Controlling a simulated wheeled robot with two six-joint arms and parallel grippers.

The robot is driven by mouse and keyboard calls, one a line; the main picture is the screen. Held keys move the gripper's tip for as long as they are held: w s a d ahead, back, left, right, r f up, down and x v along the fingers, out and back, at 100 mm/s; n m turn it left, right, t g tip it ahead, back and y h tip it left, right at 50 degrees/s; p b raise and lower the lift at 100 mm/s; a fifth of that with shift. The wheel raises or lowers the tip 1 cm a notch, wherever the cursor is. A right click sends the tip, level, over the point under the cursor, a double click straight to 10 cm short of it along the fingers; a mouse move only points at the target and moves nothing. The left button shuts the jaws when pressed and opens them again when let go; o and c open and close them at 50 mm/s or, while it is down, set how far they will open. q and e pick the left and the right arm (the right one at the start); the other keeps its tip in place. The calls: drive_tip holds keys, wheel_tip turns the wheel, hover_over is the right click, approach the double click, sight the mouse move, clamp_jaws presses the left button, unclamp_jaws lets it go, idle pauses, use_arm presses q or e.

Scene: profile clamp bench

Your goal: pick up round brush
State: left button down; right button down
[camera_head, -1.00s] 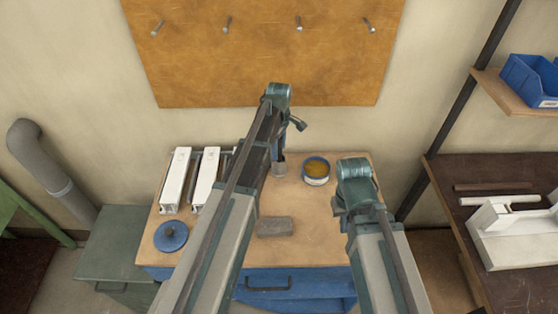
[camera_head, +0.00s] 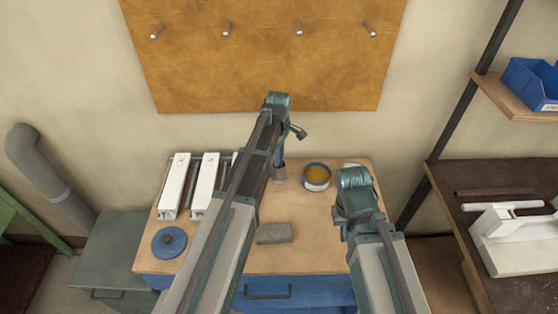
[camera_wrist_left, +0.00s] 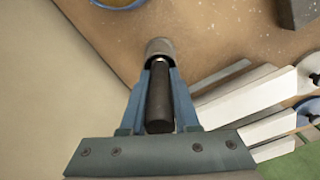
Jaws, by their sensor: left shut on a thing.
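The round brush (camera_wrist_left: 159,98) shows in the left wrist view as a dark handle between the two blue fingers of my left gripper (camera_wrist_left: 158,95). A grey cylindrical end sits beyond the handle, above the bench in that view. My left gripper (camera_head: 279,155) is shut on the handle. In the head view the fingers point down at the back of the bench, partly hidden by my own arm, and the grey cylindrical end (camera_head: 279,175) shows below them.
A blue tin with yellow contents (camera_head: 316,177) stands just right of the brush. A grey block (camera_head: 274,233) lies nearer the front of the wooden bench top (camera_head: 310,245). White profiles (camera_head: 204,185) and a blue round lid (camera_head: 169,242) are at the left.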

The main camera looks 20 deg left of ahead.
drive_tip(key=shift+r, duration=0.1)
